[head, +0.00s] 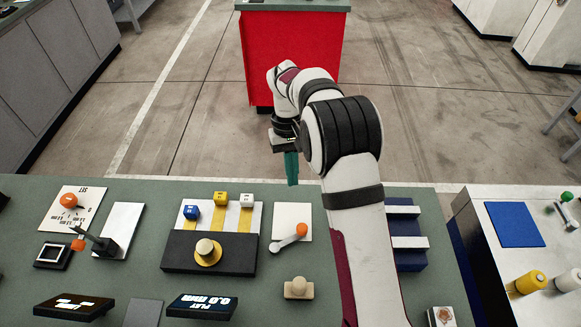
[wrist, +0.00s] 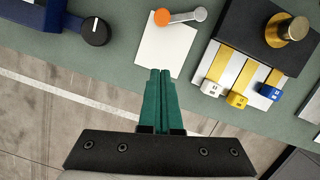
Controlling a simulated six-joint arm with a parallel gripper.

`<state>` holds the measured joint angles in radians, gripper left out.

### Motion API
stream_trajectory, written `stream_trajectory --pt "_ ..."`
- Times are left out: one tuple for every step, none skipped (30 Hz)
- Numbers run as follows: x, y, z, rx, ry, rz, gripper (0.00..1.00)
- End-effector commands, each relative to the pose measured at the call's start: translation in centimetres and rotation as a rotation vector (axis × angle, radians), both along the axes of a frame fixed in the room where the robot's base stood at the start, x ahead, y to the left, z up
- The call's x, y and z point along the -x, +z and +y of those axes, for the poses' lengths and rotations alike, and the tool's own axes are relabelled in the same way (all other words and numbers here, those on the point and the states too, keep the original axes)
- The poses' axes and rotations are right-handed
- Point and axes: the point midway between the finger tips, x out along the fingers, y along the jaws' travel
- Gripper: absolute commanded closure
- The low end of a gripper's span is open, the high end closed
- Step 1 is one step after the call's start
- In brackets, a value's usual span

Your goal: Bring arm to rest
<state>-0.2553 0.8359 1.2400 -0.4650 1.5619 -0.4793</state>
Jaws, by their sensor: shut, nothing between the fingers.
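My gripper (head: 291,168) has green fingers and hangs near the far edge of the green-grey bench (head: 160,184), in front of a white plate with an orange-knobbed lever. In the wrist view my gripper (wrist: 161,72) shows its two green fingers together, with nothing between them. The fingertips are close to the edge of the white plate (wrist: 166,55) in that view, but I cannot tell their height above the bench. My white arm reaches over the bench from the near side and hides part of it.
The lever's orange knob (head: 301,229) is right of a dark block (head: 195,255) with a brass knob. White, yellow and blue cubes (head: 192,212) stand behind that block. A dark blue rack (head: 408,260) is right of my arm. A red cabinet (head: 290,50) stands beyond clear floor.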

Motion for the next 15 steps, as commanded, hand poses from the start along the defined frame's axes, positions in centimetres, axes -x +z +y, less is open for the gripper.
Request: stream_trajectory --pt "-0.2 0.7 0.1 0.0 0.0 -0.003 1.0" --pt "-0.3 1.0 0.1 0.0 0.0 -0.002 1.0" --pt "-0.4 1.4 0.1 -0.001 0.0 -0.002 1.0" --pt "-0.4 1.6 0.1 0.0 0.001 -0.002 1.0" --pt "-0.5 1.8 0.1 0.0 0.001 -0.001 1.0" --pt "-0.5 1.9 0.2 0.001 0.001 0.0 1.0" --pt "-0.5 2.0 0.2 0.001 0.001 0.0 1.0" --pt "-0.5 2.0 0.2 0.001 0.001 0.0 1.0" --pt "-0.5 2.1 0.2 0.001 0.001 0.0 1.0" --pt "-0.5 2.1 0.2 0.001 0.001 0.0 1.0" --pt "-0.5 2.1 0.2 0.001 0.001 0.0 1.0" --pt "-0.5 2.0 0.2 0.001 0.001 0.0 1.0" --pt "-0.5 2.0 0.2 0.001 0.001 0.0 1.0" --pt "-0.5 2.0 0.2 0.001 0.0 0.0 1.0" --pt "-0.5 2.0 0.2 0.001 0.0 0.0 1.0"
